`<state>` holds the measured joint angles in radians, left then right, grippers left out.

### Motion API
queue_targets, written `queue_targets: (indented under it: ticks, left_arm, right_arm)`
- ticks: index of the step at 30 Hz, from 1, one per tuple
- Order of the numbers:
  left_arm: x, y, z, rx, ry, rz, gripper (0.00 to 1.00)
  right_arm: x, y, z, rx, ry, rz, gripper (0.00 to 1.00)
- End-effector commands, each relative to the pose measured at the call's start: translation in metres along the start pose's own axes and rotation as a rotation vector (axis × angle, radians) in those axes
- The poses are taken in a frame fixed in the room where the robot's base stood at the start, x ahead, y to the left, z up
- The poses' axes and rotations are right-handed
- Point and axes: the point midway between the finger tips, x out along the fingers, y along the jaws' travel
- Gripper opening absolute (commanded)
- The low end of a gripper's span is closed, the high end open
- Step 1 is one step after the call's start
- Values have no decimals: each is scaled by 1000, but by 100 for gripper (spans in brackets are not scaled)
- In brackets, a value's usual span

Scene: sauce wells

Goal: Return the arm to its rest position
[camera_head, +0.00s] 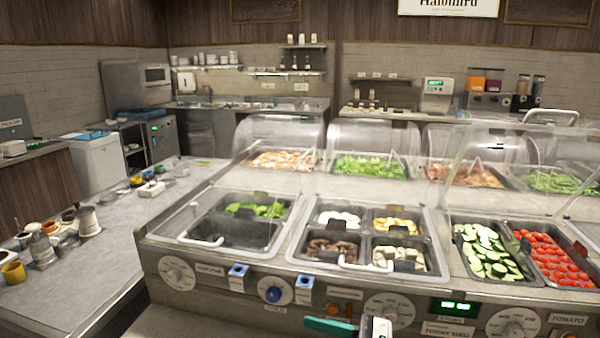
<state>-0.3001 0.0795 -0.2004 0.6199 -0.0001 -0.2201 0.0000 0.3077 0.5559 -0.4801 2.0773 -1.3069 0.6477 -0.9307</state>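No whole arm shows in the head view. At the bottom edge, right of centre, a grey and white piece (378,328) pokes up in front of the counter's control panel. It may be the tip of my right gripper, but most of it is cut off. A teal bar like a handle (331,327) lies just left of it and seems to touch it. I cannot tell whether the piece grips the bar. My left gripper is not in view.
A steel counter holds wells of greens (258,210), cucumber (487,252) and tomato (548,256), with clear sneeze guards (372,135) behind. Knobs (176,273) line its front. A grey side counter (60,285) at left carries cups and jars (88,220); its front part is bare.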

Motion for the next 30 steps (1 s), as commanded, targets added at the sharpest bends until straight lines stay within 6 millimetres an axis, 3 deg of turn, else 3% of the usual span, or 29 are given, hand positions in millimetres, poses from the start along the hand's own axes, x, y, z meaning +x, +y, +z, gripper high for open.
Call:
queue_targets:
  ticks: [4, 8, 11, 14, 18, 23, 24, 30]
  left_arm:
    - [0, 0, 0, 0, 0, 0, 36]
    - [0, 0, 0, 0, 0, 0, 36]
    - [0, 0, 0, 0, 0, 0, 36]
    - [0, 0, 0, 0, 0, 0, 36]
    - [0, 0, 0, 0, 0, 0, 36]
    - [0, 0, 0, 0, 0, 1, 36]
    - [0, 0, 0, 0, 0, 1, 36]
    - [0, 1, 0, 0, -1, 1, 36]
  right_arm:
    - [-21, 22, -38, 457, 396, 222, 47]
    - [-66, 55, -36, 883, 716, 435, 47]
    - [-109, 74, -6, 1212, 945, 616, 47]
    - [-152, 76, 42, 1533, 1162, 817, 47]
    - [-200, 45, 122, 1937, 1427, 1133, 47]
    - [-227, -10, 183, 2221, 1616, 1447, 47]
    - [-230, -23, 193, -2203, -1599, -1472, 47]
    - [-243, -90, 229, -1897, -1367, -1438, 47]
